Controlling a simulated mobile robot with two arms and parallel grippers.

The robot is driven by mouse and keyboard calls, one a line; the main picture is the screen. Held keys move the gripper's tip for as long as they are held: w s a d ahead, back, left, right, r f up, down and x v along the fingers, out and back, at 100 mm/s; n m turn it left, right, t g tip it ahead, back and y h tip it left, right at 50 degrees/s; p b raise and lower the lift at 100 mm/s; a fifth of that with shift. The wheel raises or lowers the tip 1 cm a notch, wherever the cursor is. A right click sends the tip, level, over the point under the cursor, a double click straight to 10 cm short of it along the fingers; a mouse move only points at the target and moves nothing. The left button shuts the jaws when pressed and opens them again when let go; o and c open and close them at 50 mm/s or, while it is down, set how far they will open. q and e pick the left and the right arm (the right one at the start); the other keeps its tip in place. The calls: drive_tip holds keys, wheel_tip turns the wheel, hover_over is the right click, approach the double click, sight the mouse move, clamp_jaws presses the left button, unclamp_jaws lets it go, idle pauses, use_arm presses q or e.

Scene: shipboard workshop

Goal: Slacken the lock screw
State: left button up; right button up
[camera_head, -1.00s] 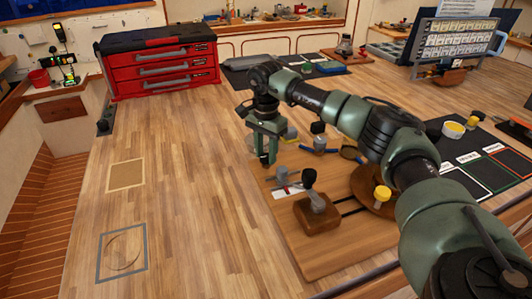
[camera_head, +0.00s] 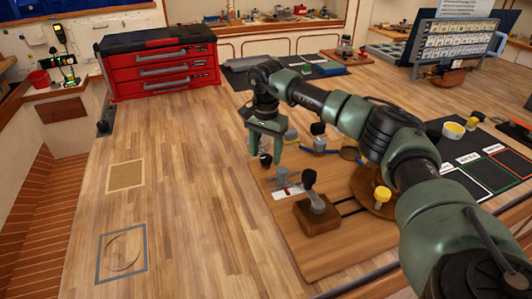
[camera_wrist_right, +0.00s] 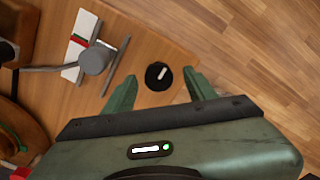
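A round black knob with a white mark, which looks like the lock screw, (camera_wrist_right: 158,76) sits near the edge of the wooden board (camera_head: 300,245). In the head view the knob (camera_head: 265,160) shows just below my right gripper. My right gripper (camera_head: 265,153) is open above it. In the right wrist view the two green fingers (camera_wrist_right: 160,88) stand apart on either side of the knob, with a gap on both sides. I cannot tell how high the fingertips are above it. A grey post with an arm (camera_wrist_right: 95,61) stands beside the knob. My left gripper is not in view.
A wooden block with a black-knobbed lever (camera_head: 317,215) and a yellow-topped knob (camera_head: 382,194) stand on the board. A red toolbox (camera_head: 158,60) is at the back left. The bench left of the board is mostly clear.

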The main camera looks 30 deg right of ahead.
sight(266, 157)
wheel_tip(266, 157, up, 8)
drive_tip(key=shift+f+b, duration=0.15)
drive_tip(key=shift+b, duration=0.7)
drive_tip(key=shift+s, duration=0.1)
